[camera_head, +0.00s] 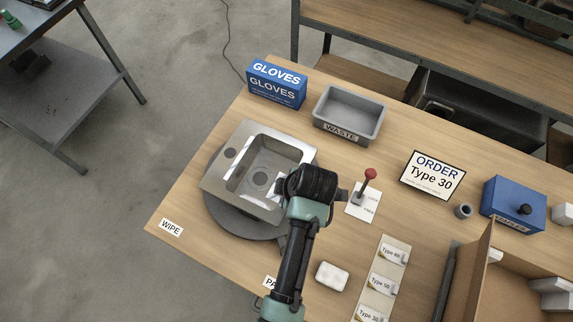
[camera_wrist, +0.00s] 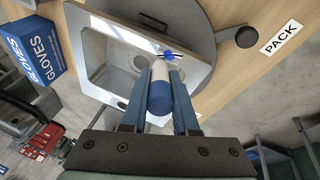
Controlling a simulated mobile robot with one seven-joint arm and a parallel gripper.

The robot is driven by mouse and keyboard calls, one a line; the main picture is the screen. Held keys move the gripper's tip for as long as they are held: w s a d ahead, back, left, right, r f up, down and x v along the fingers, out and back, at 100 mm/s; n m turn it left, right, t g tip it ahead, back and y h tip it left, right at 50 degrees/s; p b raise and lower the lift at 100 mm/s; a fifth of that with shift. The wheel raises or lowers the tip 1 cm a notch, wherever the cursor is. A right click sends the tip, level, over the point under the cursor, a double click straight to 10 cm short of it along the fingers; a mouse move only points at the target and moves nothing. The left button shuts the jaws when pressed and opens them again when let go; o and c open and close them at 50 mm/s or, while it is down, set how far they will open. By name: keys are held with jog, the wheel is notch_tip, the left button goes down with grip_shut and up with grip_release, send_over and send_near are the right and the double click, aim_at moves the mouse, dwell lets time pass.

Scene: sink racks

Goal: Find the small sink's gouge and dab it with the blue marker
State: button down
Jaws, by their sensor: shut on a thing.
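The small steel sink (camera_head: 222,182) sits on a round grey turntable (camera_head: 232,225); its basin and drain face up in the head view. In the wrist view the sink (camera_wrist: 88,77) shows its bright rim and basin. My gripper (camera_wrist: 160,78) is shut on the blue marker (camera_wrist: 159,98), which has a white body with a blue end. The marker's blue tip is over the sink's rim side; I cannot tell whether it touches. Small dark marks show beside the tip, but I cannot make out a gouge. In the head view my wrist hides the marker and the sink's right edge.
A red-knobbed lever (camera_head: 370,175) stands right of the sink. A grey WASTE bin (camera_head: 349,108) and a blue GLOVES box (camera_head: 276,86) stand behind. A white block (camera_head: 331,276), an ORDER sign (camera_head: 433,175) and a blue box (camera_head: 513,205) lie to the right.

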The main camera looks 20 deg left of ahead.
notch_tip(320, 180, up, 7)
jog(key=p, duration=0.7)
jog(key=shift+d, duration=0.1)
dwell(0.6)
